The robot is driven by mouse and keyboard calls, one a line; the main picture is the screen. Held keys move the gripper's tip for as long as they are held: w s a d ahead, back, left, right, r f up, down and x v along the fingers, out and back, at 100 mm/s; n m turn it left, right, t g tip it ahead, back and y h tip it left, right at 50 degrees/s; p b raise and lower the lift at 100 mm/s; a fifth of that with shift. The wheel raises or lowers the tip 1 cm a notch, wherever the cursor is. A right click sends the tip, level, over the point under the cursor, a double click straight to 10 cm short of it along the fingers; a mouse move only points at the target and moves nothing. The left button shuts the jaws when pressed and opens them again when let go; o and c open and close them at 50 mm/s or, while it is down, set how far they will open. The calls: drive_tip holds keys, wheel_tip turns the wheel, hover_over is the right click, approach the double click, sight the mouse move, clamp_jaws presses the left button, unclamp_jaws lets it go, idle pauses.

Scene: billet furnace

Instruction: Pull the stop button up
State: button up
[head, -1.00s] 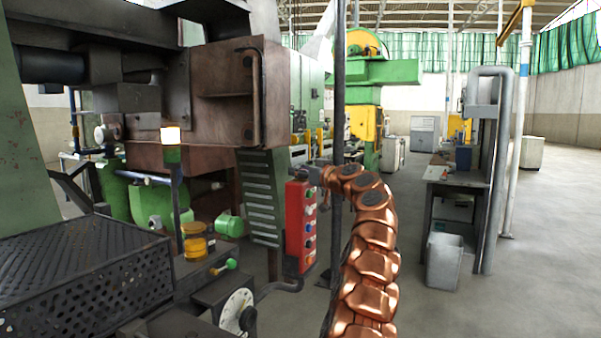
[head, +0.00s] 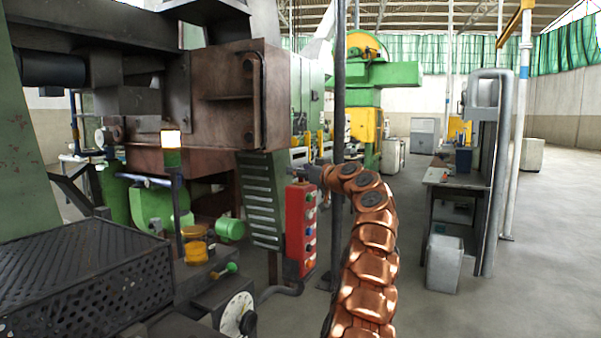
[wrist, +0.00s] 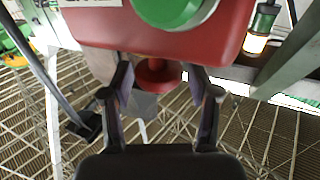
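The red control box (head: 300,232) hangs left of my copper arm in the head view, with a column of coloured buttons on its face. My gripper (head: 312,174) is at the box's top end there, small and partly hidden. In the wrist view the red box (wrist: 150,45) fills the top, with a large green button (wrist: 170,8) on it. A round red button, the stop button (wrist: 157,76), sticks out from the box's end. My gripper (wrist: 160,82) is open, one finger on each side of the red button, with visible gaps on both sides.
A dark vertical pole (head: 339,120) stands close behind my gripper. A lamp post with a lit beacon (head: 171,146) and a perforated dark cover (head: 85,280) are at the left. A grey bin (head: 444,265) and a workbench (head: 455,180) stand right. Open floor lies at the far right.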

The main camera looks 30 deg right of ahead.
sight(308, 186)
drive_tip(key=shift+s, duration=0.1)
idle(0.3)
drive_tip(key=shift+s+d+r, duration=0.1)
drive_tip(key=shift+s+r, duration=0.05)
drive_tip(key=shift+s, duration=0.85)
drive_tip(key=shift+s+d, duration=0.15)
drive_tip(key=shift+s, duration=1.25)
drive_tip(key=shift+s+d+f, duration=0.1)
drive_tip(key=shift+s+d, duration=0.15)
drive_tip(key=shift+s, duration=0.9)
drive_tip(key=shift+s+d+f, duration=0.1)
drive_tip(key=shift+s+d, duration=0.1)
drive_tip(key=shift+s, duration=1)
drive_tip(key=shift+s+d, duration=0.25)
drive_tip(key=shift+s, duration=0.9)
